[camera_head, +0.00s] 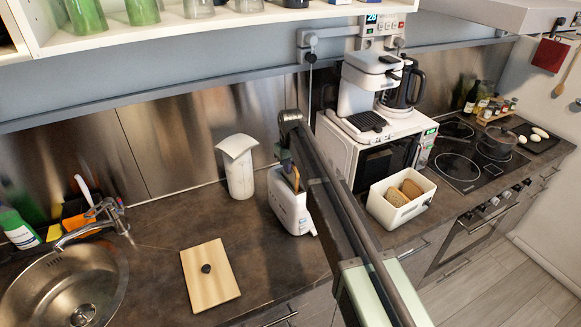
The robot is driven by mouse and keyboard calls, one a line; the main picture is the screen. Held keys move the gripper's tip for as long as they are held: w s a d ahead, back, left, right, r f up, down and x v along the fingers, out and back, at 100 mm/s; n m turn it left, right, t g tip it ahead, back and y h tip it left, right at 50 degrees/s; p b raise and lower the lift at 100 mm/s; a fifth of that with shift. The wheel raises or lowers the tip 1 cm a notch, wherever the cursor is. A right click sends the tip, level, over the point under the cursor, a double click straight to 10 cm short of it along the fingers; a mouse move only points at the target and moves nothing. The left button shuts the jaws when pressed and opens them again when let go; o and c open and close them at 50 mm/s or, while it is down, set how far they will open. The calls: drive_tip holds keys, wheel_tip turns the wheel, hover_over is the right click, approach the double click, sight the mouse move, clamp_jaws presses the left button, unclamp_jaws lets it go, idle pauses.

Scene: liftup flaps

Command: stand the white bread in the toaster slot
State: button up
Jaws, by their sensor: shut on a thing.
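The white toaster (289,208) stands on the counter in the middle of the view. My gripper (288,167) points down just above the toaster's top and is shut on a slice of bread (293,180), taken to be the white bread. Only a small tan part of the slice shows between the gripper and the toaster. I cannot tell whether its lower edge is inside the slot or just above it. My arm crosses in front of the toaster's right side and hides part of it.
A white box (398,215) with brown bread pieces (404,192) stands to the right, before the microwave (345,155) and coffee machine (365,85). A white paper roll holder (238,170) stands left of the toaster. A cutting board (209,287) lies front left, near the sink (65,290).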

drive_tip(key=o, duration=0.8)
wheel_tip(320, 180, up, 11)
drive_tip(key=p, duration=1.1)
drive_tip(key=shift+f, duration=0.1)
